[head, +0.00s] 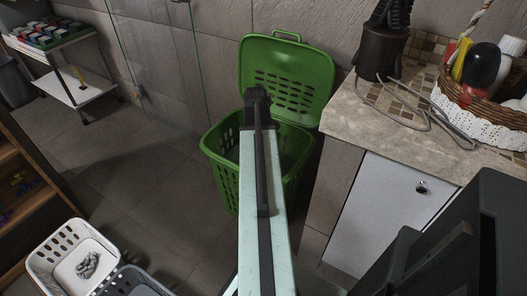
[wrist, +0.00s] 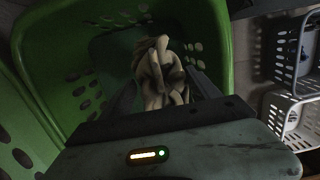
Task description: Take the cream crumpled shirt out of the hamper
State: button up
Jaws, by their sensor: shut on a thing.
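The green hamper (head: 222,178) stands on the floor with its lid (head: 290,75) open against the wall. My arm reaches over it in the head view and hides part of its inside. In the wrist view the cream crumpled shirt (wrist: 158,72) is bunched between the fingers of my gripper (wrist: 163,90), which is shut on it. The hamper's green wall (wrist: 52,55) surrounds them in the wrist view, so the shirt appears to be inside or just at the opening. The shirt and fingers are hidden in the head view.
A stone-topped counter (head: 375,135) with a white door stands close to the right of the hamper. A white basket (head: 50,262) with a grey cloth and a dark grey basket (head: 135,283) sit at the lower left. Tiled floor left of the hamper is clear.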

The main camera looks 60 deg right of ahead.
notch_tip(320, 180, up, 7)
jog(key=p, duration=0.6)
jog(key=shift+r, duration=0.1)
jog(key=shift+w+a, duration=0.1)
jog(key=w+a, duration=0.9)
jog(key=w, duration=0.1)
jog(key=shift+a, duration=0.35)
